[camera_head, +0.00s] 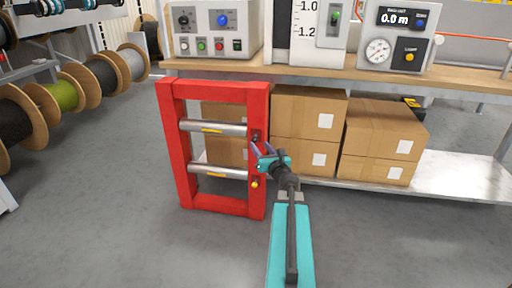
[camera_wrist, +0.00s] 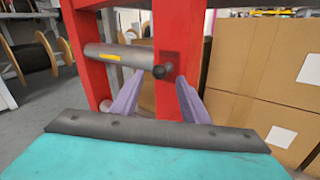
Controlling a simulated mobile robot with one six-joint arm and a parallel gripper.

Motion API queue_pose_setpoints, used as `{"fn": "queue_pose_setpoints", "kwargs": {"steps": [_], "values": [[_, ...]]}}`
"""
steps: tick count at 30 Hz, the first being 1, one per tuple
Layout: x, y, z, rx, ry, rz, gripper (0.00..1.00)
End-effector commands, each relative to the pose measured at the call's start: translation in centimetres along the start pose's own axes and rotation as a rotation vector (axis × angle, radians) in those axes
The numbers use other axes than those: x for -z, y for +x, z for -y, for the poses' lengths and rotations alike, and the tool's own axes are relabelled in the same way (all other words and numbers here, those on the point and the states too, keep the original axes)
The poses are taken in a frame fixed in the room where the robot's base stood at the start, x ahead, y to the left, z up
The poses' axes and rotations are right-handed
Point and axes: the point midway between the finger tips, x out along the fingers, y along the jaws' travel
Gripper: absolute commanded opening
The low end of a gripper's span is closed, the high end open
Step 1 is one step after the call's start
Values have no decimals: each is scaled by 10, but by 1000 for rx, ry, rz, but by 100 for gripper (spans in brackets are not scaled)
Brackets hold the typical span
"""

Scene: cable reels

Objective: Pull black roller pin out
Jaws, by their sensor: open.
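The black roller pin (camera_wrist: 160,71) sticks out of the right post of the red roller frame (camera_wrist: 95,70), beside the upper grey roller (camera_wrist: 118,56). In the head view, the pin (camera_head: 256,138) is a small dark shape on the right post of the frame (camera_head: 175,130), above a yellow knob (camera_head: 255,184) near the lower roller (camera_head: 220,172). My gripper (camera_head: 259,147) is in front of this post, close below the pin. In the wrist view, the purple fingers of my gripper (camera_wrist: 160,77) are open, one on each side of the pin, with no clear contact.
Cardboard boxes (camera_head: 310,110) stand on a low shelf (camera_head: 440,178) right of and behind the frame. A workbench (camera_head: 300,72) with control boxes (camera_head: 215,30) is above. Cable reels (camera_head: 65,95) stand at left. The floor (camera_head: 110,215) at front left is clear.

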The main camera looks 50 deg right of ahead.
Motion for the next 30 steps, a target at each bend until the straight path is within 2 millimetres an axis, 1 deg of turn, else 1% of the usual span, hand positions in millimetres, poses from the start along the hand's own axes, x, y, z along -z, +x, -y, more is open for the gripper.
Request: {"fn": "queue_pose_setpoints", "kwargs": {"steps": [1,3,10,15,24,25,26,30], "values": [[1,7,1,-1,0,1,42],[1,14,1,0,0,1,42],[1,31,1,0,0,0,42],[0,36,0,1,0,0,42],[0,37,0,1,0,0,42],[0,36,0,1,0,0,40],[0,36,0,1,0,0,35],[0,36,1,1,0,0,11]]}}
